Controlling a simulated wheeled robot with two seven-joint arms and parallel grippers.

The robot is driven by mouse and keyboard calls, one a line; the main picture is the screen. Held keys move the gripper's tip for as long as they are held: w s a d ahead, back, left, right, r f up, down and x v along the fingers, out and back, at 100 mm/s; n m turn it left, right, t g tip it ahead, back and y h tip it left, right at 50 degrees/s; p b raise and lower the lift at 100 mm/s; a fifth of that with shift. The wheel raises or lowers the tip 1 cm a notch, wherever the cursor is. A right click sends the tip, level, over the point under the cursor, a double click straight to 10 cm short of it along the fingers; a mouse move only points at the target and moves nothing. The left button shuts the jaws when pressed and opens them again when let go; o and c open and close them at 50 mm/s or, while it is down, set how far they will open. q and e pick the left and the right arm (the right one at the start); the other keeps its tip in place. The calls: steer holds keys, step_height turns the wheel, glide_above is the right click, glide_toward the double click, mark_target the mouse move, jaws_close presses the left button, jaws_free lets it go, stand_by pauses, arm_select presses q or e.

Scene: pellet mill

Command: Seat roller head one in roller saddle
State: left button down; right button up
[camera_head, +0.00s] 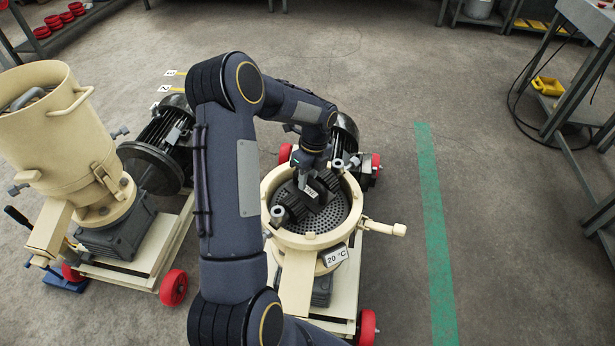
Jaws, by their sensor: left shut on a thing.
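The open pellet mill (275,232) stands in the middle, a cream ring-shaped chamber with a perforated dark die plate (325,220) inside. A dark roller head (293,207) with ribbed rollers and a small white label lies across the chamber, over the die plate. My left gripper (308,180) reaches down from above into the chamber and is shut on the roller head near its label. The roller saddle cannot be told apart under the head and gripper, nor can I tell whether the head touches it. My right gripper is not in view.
A second mill with a tall cream hopper (65,130) stands at the left. A cream handle (385,228) sticks out right of the open chamber, above a "20 °C" tag (335,256). Red wheels (173,288) stand below.

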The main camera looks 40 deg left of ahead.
arm_select(q)
steer(key=shift+w+r, duration=0.1)
steer(key=shift+w, duration=0.05)
stand_by(0.6)
steer(key=c, duration=1.6)
jaws_free()
steer(key=o, duration=0.5)
steer(key=shift+c, duration=0.2)
steer(key=shift+o, duration=0.7)
steer(key=shift+s+f, duration=0.3)
steer(key=shift+f, duration=0.15)
steer(key=o, duration=0.4)
steer(key=shift+r, duration=0.1)
steer(key=shift+w, duration=0.1)
steer(key=shift+r, duration=0.25)
